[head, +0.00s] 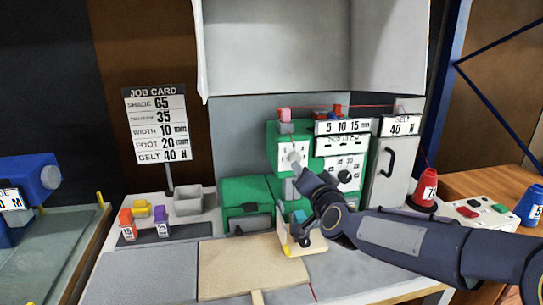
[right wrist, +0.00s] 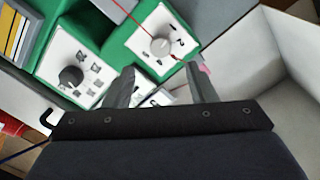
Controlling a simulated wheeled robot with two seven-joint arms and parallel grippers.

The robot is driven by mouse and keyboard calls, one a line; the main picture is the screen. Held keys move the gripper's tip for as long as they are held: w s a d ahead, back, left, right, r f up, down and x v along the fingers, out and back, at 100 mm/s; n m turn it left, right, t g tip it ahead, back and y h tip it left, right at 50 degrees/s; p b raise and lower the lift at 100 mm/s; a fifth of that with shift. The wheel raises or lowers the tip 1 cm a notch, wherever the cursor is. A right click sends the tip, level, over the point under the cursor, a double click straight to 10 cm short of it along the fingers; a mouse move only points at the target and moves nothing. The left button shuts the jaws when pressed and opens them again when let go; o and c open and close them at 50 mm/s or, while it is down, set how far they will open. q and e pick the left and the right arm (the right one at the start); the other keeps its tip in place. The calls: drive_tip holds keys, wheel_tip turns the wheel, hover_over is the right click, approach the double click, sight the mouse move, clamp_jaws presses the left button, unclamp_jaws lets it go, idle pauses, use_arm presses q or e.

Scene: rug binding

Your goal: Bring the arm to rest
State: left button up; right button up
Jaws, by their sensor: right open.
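My right gripper (head: 297,168) is in front of the green machine (head: 258,187), close to its upper left white dial panel. In the right wrist view the right gripper (right wrist: 160,90) is open, with nothing between its two fingers. A pale round knob (right wrist: 162,46) on a white panel lies just beyond the fingertips, apart from them as far as I can tell. A black knob (right wrist: 70,76) sits on another white panel to the left. In the head view the black knob (head: 345,177) is right of the gripper. My left gripper is not in view.
A job card (head: 156,125) stands at the left. A grey bin (head: 188,202) and coloured blocks (head: 141,208) are on the table. A beige board (head: 250,268) lies in front of the machine. A red thread cone (head: 425,188) and a button box (head: 480,212) are at right, near my forearm.

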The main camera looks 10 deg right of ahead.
drive_tip(key=s+f+n+g+y, duration=0.15)
drive_tip(key=s+f+g, duration=0.3)
drive_tip(key=s, duration=0.75)
drive_tip(key=s+f+n+g+y, duration=0.1)
drive_tip(key=s+f+n+g, duration=0.35)
drive_tip(key=s, duration=0.75)
drive_tip(key=s+f+g+y, duration=0.1)
drive_tip(key=s+f+g, duration=0.1)
drive_tip(key=s+f, duration=0.75)
drive_tip(key=s+r+p, duration=0.3)
drive_tip(key=r+p, duration=0.9)
drive_tip(key=r, duration=0.2)
drive_tip(key=shift+d+g, duration=0.15)
drive_tip(key=shift+g, duration=0.25)
